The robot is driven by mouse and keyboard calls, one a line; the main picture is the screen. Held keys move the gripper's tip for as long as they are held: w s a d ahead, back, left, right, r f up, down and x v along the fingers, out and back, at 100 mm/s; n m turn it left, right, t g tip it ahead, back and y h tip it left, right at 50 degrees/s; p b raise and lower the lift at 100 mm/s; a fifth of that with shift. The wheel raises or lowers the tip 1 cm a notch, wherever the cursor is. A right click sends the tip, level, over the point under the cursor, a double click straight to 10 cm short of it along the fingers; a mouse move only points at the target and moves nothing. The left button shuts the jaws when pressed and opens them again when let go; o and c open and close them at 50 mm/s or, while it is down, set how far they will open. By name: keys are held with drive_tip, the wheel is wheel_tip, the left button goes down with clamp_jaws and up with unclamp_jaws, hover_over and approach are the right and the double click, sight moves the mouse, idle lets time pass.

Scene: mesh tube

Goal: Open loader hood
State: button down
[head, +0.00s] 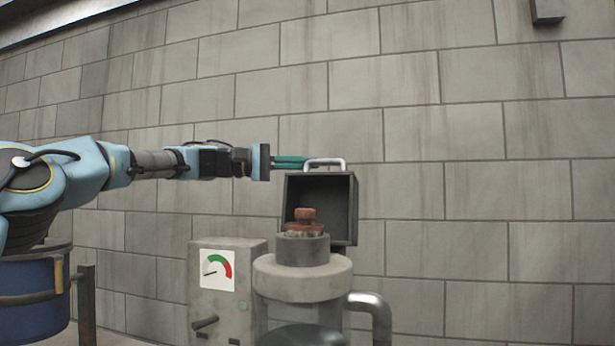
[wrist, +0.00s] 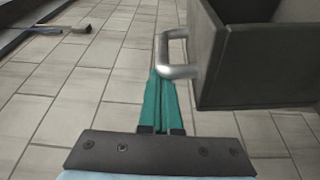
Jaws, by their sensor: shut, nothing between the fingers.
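The loader hood (head: 346,222) is a dark grey box. It stands swung up behind the loader top, with its hollow inside facing the head camera. Its silver handle (head: 325,161) is on the upper edge. In the wrist view the hood (wrist: 255,102) is at the upper right, with the handle (wrist: 181,71) on its left side. My gripper (head: 304,162) reaches in from the left, green fingers together and empty. The fingertips (wrist: 158,74) are right by the handle's left end; I cannot tell whether they touch it.
Below the hood is a round grey loader body (head: 302,278) with a reddish-brown knobbed piece (head: 305,216) on top. A grey gauge box (head: 227,285) stands left of it, a metal pipe (head: 375,310) right. A blue drum (head: 35,305) is far left. A block wall (head: 460,190) is behind.

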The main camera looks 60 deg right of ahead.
drive_tip(key=a+m+b, duration=0.1)
drive_tip(key=b, duration=0.1)
drive_tip(key=s+a+r+m+b, duration=0.1)
drive_tip(key=a+b, duration=0.1)
drive_tip(key=a+m+b, duration=0.1)
drive_tip(key=b, duration=0.1)
drive_tip(key=shift+s+a+r+g+b, duration=0.2)
drive_tip(key=shift+s+g+b, duration=0.05)
drive_tip(key=shift+g+b, duration=0.15)
drive_tip(key=shift+s+a+r, duration=0.1)
drive_tip(key=shift+a+r, duration=0.15)
drive_tip(key=shift+r, duration=0.05)
drive_tip(key=shift+r, duration=0.1)
